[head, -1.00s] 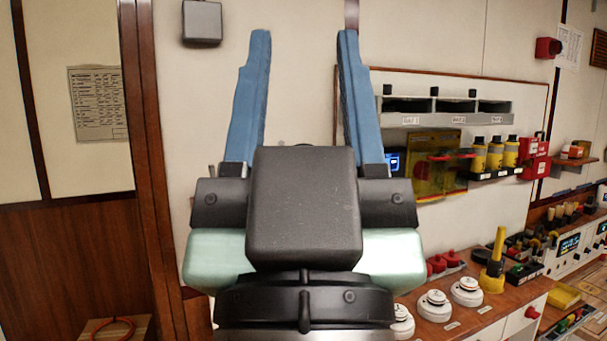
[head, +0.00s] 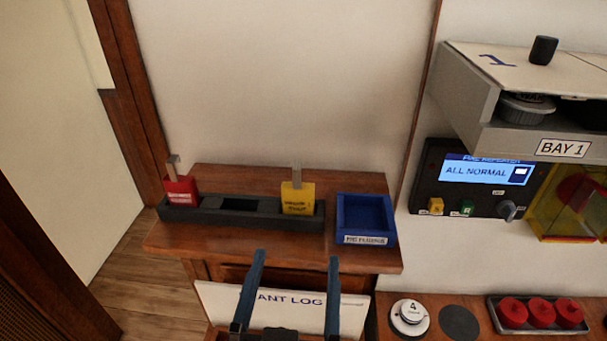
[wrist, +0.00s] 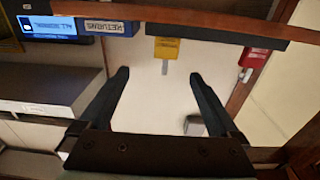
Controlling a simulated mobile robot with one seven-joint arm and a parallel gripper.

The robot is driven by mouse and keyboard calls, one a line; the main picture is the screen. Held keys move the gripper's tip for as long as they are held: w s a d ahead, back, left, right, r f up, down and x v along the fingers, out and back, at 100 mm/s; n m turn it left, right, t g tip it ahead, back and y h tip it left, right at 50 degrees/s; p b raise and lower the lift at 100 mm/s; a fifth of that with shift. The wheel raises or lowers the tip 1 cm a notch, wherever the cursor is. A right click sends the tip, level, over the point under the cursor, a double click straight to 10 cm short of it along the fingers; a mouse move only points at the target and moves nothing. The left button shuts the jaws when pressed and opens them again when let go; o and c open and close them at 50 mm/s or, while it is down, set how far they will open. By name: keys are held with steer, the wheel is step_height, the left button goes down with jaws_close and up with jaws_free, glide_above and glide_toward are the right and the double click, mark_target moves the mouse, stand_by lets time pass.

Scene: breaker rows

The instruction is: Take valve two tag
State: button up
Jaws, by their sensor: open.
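A red tag (head: 180,190) and a yellow tag (head: 298,197) stand upright in a black slotted rack (head: 240,222) on a wooden cabinet top. The red one is at the left end, the yellow one near the right end, with an empty slot between. Each has a pale metal strip on top. Their lettering is too small to read surely. My gripper (head: 297,261) is open and empty, in front of the cabinet and nearer the camera than the rack. In the wrist view, the yellow tag (wrist: 166,49) shows beyond and between my open fingertips (wrist: 159,74); the red tag (wrist: 254,58) is to the right.
A blue tray (head: 366,236) labelled RETURNS in the wrist view (wrist: 104,27) stands right of the rack. A panel reading ALL NORMAL (head: 478,174) and a grey bay shelf (head: 500,135) are at right.

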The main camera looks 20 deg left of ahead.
glide_toward(298, 202)
steer(key=w, duration=0.3)
steer(key=shift+a+r+p+x, duration=0.1)
steer(key=shift+a+p+x, duration=0.1)
steer(key=shift+p+x, duration=0.95)
steer(key=shift+a+r+p+x, duration=0.2)
steer(key=shift+p+x, duration=0.55)
steer(key=shift+x, duration=0.8)
steer(key=shift+w+a+f, duration=0.1)
steer(key=shift+w+f, duration=0.05)
steer(key=shift+f, duration=0.05)
steer(key=c, duration=1.4)
steer(key=shift+c, duration=0.2)
